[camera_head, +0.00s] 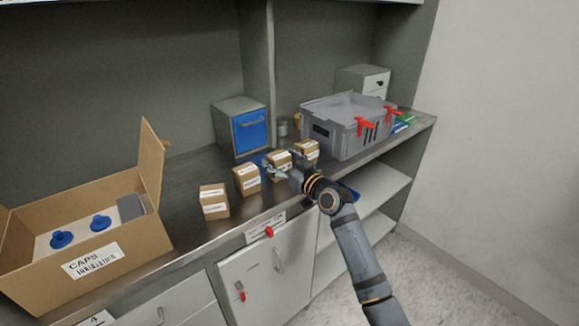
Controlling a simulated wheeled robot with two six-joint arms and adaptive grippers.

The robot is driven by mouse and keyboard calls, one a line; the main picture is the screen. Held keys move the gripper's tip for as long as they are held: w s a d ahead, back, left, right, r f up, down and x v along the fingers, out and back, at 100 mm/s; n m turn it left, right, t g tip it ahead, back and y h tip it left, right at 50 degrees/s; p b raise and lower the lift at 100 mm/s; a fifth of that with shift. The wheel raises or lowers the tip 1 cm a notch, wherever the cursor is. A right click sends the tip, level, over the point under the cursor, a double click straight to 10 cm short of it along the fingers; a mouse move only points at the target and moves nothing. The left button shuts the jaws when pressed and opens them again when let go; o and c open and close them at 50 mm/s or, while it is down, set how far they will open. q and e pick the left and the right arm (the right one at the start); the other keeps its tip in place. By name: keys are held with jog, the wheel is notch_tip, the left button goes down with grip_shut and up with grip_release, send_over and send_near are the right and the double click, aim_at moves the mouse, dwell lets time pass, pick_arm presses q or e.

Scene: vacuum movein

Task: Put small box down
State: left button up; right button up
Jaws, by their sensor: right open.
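Several small brown cardboard boxes with white labels stand in a row on the grey counter (200,238). From left to right I see a first box (214,207), a second box (246,182), a third box (280,157) and a fourth box (309,146). My right gripper (279,169) is open, with its fingers at the front of the third box. The third box appears to rest on the counter, partly covered by the fingers. I cannot tell whether the fingers touch it. My left gripper is not in view.
A large open carton labelled CAPS (93,262) with blue caps inside stands at the left. A grey lidded crate with red latches (338,133) stands to the right. A small cabinet with a blue front (248,132) is behind the boxes. Cupboards (262,285) lie below the counter.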

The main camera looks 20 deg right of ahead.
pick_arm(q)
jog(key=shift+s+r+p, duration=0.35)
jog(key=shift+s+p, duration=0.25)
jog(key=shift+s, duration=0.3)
pick_arm(e)
jog(key=v, duration=1.1)
jog(key=shift+s, duration=0.25)
jog(key=shift+f, duration=0.1)
